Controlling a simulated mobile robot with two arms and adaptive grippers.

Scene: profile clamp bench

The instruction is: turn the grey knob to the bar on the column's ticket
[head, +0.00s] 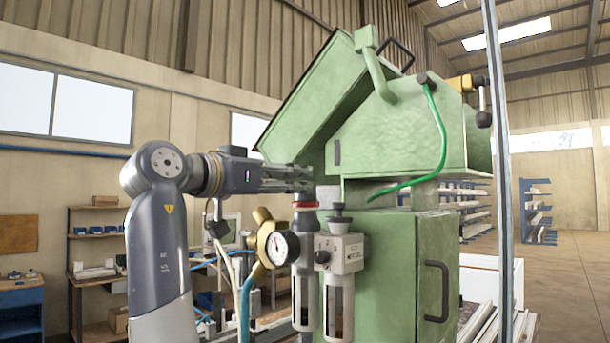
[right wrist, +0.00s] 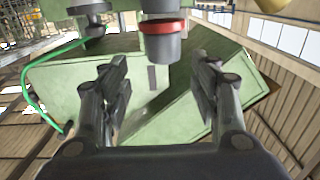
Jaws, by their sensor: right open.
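The grey knob (head: 304,194) stands upright on top of the air unit, with a red ring (head: 305,204) at its base. In the right wrist view, which is upside down, the knob (right wrist: 160,50) hangs between and beyond the fingers, its red ring above it. My right gripper (head: 291,180) is open, its fingers level with the knob in the head view; they also show apart in the right wrist view (right wrist: 160,80). I cannot tell whether they touch the knob. A round white gauge (head: 278,248) sits below; its reading is too small to tell. I cannot make out the ticket. My left gripper is out of view.
A second unit with a dark top knob (head: 339,222) stands close to the right of the grey knob. The green machine (head: 390,250) rises just behind. A thin vertical post (head: 496,150) stands at the right. Hoses (head: 245,295) hang below my arm.

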